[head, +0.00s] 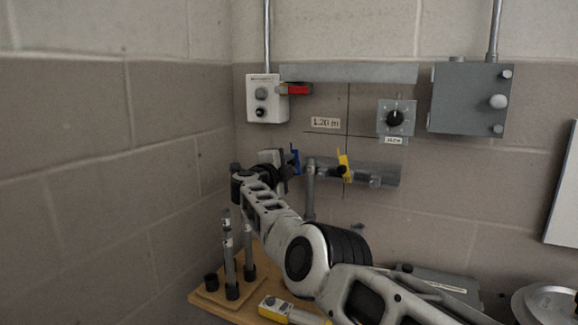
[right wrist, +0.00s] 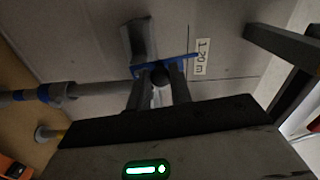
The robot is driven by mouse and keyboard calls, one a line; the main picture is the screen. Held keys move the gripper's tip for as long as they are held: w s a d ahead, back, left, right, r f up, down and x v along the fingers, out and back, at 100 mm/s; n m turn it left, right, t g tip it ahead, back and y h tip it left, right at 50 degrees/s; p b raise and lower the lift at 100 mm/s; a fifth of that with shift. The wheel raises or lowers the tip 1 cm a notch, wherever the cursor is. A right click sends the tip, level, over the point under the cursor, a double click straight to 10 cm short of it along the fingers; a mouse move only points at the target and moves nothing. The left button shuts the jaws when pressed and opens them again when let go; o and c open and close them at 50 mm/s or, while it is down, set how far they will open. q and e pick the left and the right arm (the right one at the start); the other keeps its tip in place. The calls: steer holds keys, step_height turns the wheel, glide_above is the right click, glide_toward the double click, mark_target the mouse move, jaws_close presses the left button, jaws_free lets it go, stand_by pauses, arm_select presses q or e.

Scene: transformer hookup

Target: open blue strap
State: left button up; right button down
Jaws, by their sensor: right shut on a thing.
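The blue strap (head: 295,158) is on the wall at the left end of the grey pipe fittings. In the right wrist view the blue strap (right wrist: 188,58) runs across the tips of my fingers. My right gripper (head: 284,166) reaches up to it from below. In the right wrist view my right gripper (right wrist: 160,80) is shut on the strap, with a dark round part between the fingers. In the head view my own arm and hand hide part of the fitting behind the strap. My left gripper is in neither view.
A yellow handle (head: 344,164) sits right of the strap on the same fittings. A white box (head: 262,100) with a red handle (head: 299,89), a dial box (head: 396,118) and a grey box (head: 468,98) are above. Upright rods (head: 229,255) stand on the wooden bench (head: 205,300).

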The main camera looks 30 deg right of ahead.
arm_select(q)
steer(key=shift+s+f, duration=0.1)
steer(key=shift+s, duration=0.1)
arm_select(e)
steer(key=shift+w+n, duration=0.1)
steer(key=shift+n, duration=0.3)
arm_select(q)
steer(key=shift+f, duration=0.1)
arm_select(e)
steer(key=c, duration=1.6)
jaws_free()
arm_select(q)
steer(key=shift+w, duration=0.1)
arm_select(e)
steer(key=shift+o, duration=0.2)
